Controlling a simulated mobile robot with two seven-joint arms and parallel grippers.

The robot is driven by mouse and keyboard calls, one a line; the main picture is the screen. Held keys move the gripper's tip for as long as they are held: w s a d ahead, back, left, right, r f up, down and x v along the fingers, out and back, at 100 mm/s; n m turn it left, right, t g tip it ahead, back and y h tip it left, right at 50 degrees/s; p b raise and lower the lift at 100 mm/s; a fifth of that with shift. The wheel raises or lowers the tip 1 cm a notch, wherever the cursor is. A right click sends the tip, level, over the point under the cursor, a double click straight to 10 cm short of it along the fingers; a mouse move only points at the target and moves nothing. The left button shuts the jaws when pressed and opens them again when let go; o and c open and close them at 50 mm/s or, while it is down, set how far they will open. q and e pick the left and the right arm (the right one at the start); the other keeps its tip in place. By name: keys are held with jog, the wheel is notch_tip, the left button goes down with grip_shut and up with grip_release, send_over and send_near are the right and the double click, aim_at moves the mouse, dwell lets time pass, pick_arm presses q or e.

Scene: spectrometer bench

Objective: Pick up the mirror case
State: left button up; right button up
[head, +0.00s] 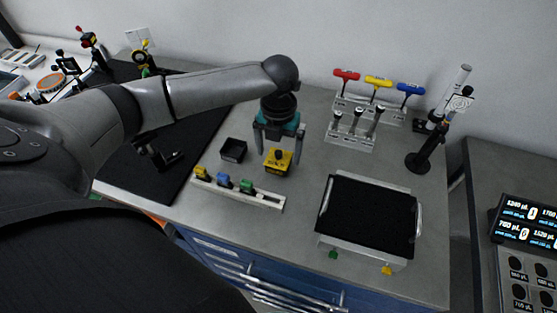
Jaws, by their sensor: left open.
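A small yellow case (276,168) with a dark knob on top, most likely the mirror case, sits upright on the grey bench top. My left gripper (278,147) comes down from above, with its teal-and-grey body over the case. Its two fingers are open, one to the left and one to the right of the case. I see no clear contact, and the case rests on the bench. The top of the case is partly hidden by the gripper. My right gripper is not in view.
A small black open box (233,150) stands left of the case. A white rail (238,192) with yellow, blue and green pieces lies in front. A black-topped tray (368,216) is at right.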

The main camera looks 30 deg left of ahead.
pick_arm(q)
jog(key=shift+f, duration=0.65)
jog(key=c, duration=1.3)
